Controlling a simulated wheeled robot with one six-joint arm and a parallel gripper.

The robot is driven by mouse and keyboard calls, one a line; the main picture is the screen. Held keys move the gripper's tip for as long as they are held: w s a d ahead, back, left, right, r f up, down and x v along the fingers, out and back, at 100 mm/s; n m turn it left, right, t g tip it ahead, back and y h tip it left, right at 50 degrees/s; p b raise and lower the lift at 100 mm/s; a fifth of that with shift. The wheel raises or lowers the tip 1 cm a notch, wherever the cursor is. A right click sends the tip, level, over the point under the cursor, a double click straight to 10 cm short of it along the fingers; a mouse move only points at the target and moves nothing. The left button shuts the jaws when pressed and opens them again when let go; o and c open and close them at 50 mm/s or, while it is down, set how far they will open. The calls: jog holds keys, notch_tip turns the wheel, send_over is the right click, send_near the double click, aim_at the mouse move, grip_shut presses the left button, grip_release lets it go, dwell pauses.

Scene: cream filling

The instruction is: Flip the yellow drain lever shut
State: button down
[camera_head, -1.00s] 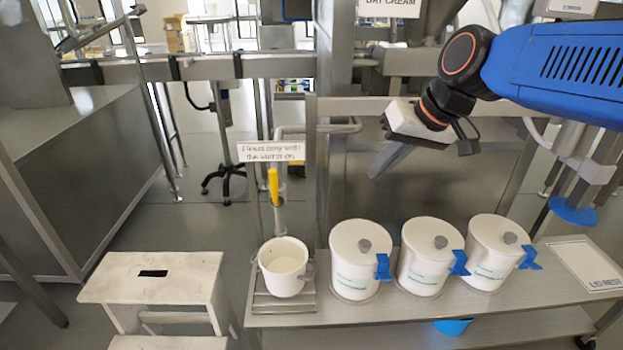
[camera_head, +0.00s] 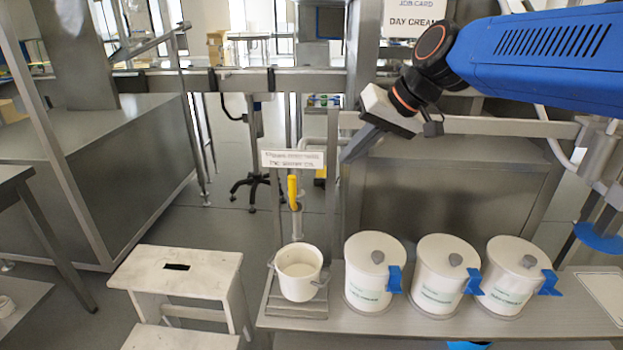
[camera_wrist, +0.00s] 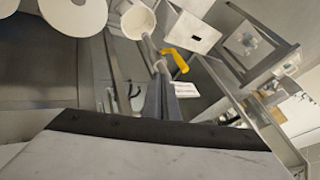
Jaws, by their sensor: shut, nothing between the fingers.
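The yellow drain lever (camera_head: 292,191) is on a thin vertical pipe, below a white sign (camera_head: 292,159) and above an open white pot (camera_head: 298,271). In the head view it hangs down along the pipe. The lever also shows in the wrist view (camera_wrist: 176,59), sticking out beside the pipe, just beyond the fingertips. My gripper (camera_head: 352,154) is shut and empty, to the right of the lever and a little higher, with a gap between them in the head view. In the wrist view my gripper (camera_wrist: 161,82) points toward the pipe and lever.
Several white lidded pots with blue taps, one of them the near pot (camera_head: 372,272), stand right of the open pot on a metal bench (camera_head: 420,325). A white step stool (camera_head: 175,275) stands at the left. A metal post rises between lever and gripper.

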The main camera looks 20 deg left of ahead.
jog(key=shift+f, duration=0.15)
send_near(294, 193)
jog(key=w+d+f, duration=0.2)
jog(key=w+f, duration=0.2)
jog(key=a, duration=0.2)
jog(key=s+a, duration=0.1)
jog(key=a, duration=0.1)
jog(key=shift+s+a+f, duration=0.1)
jog(key=shift+s+a, duration=0.1)
jog(key=shift+a, duration=0.15)
